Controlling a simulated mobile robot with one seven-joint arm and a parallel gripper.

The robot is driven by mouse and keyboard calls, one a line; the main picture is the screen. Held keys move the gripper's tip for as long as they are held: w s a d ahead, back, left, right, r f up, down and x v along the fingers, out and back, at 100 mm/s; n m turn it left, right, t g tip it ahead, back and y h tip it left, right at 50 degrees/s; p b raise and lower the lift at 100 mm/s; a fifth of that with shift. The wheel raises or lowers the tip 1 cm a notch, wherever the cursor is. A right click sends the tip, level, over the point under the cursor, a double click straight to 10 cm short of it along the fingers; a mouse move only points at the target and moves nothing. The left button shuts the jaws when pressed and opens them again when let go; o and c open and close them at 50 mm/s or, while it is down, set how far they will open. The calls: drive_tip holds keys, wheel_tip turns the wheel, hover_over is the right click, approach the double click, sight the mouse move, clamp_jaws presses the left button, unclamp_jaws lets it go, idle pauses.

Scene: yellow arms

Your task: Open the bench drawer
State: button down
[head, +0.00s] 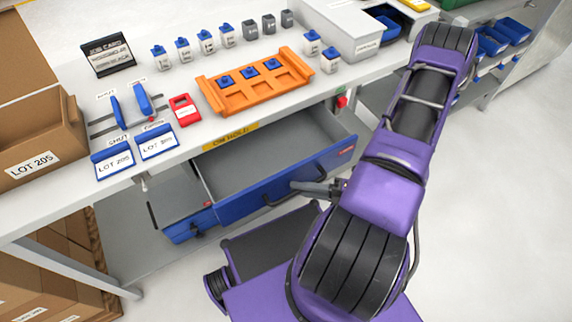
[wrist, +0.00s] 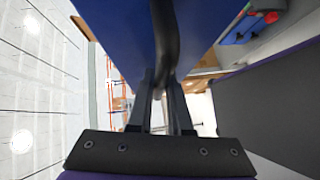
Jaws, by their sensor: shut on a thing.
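The bench drawer (head: 240,160) is pulled well out from under the bench top, and its grey inside looks empty. Its blue front (head: 338,160) faces me and carries a dark bar handle (head: 268,199). My gripper (head: 302,187) reaches the handle from the right and is shut on it. In the wrist view the dark handle (wrist: 166,35) runs down between the two fingers of my gripper (wrist: 162,92), with the blue drawer front (wrist: 125,35) behind. The fingers partly hide the handle.
The bench top (head: 60,120) holds an orange tray (head: 225,98), small bottles, a red tag (head: 184,110) and blue-edged cards. Another blue-fronted drawer (head: 190,228) shows lower left. Cardboard boxes (head: 45,285) stand below left. Open floor (head: 490,220) lies right.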

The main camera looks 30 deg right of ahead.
drive_tip(key=s, duration=0.7)
drive_tip(key=shift+s+d, duration=0.3)
drive_tip(key=c, duration=1.1)
unclamp_jaws()
drive_tip(key=b+v, duration=0.1)
drive_tip(key=v, duration=1.6)
drive_tip(key=shift+s+d+r, duration=0.1)
drive_tip(key=shift+d+r, duration=0.05)
drive_tip(key=shift+d, duration=0.05)
